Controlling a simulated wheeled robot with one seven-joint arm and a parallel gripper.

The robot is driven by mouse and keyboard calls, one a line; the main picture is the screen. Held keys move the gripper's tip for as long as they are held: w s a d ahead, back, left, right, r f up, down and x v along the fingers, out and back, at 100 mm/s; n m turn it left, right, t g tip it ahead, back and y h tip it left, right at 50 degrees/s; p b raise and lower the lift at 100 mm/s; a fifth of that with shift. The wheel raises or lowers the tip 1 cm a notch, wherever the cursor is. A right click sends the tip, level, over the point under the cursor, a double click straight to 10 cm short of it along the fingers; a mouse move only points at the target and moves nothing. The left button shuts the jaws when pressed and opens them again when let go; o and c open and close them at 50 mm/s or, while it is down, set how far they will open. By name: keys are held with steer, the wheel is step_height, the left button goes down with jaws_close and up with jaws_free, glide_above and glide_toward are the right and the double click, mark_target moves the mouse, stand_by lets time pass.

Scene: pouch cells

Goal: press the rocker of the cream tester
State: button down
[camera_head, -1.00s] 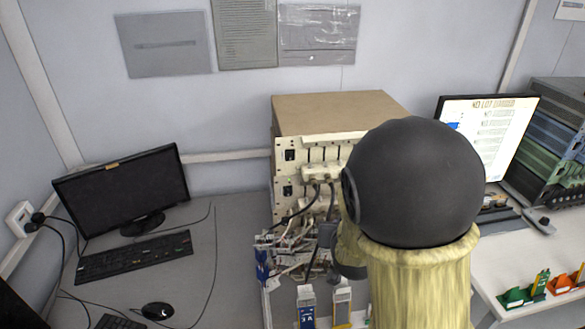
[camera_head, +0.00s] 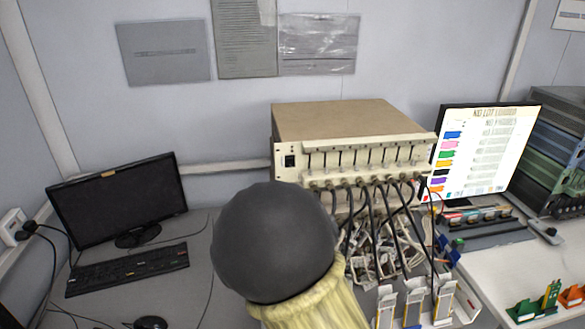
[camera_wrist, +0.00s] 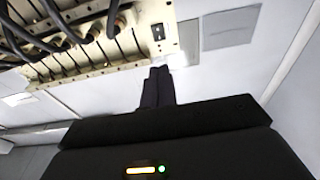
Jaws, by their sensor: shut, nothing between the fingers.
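The cream tester (camera_head: 318,172) is a tan-topped cabinet with a cream front, at the back middle of the bench in the head view. A small black rocker (camera_head: 289,161) sits at the left end of its upper front panel. The lower left part of the front is hidden behind my dark arm joint. In the wrist view the cream front (camera_wrist: 128,50) fills the upper left, with a black rocker (camera_wrist: 158,32) near its end. My gripper (camera_wrist: 160,72) is shut and empty, its fingertips close to the panel edge below that rocker in the picture. I cannot tell if they touch.
Dark cables hang from the tester's front into a clutter of white clips (camera_head: 385,255). Several pouch-cell holders (camera_head: 415,300) stand in front. A dark monitor (camera_head: 120,205) and keyboard (camera_head: 128,268) are at left, a lit monitor (camera_head: 480,150) at right.

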mark_target(291, 159)
steer(key=shift+w, duration=0.1)
steer(key=p+x, duration=0.5)
steer(key=x, duration=0.7)
steer(key=shift+w+a+r, duration=0.15)
steer(key=shift+w+a, duration=0.05)
steer(key=shift+w, duration=0.15)
steer(key=shift+w+p, duration=0.3)
steer(key=shift+w, duration=0.25)
steer(key=shift+s, duration=0.1)
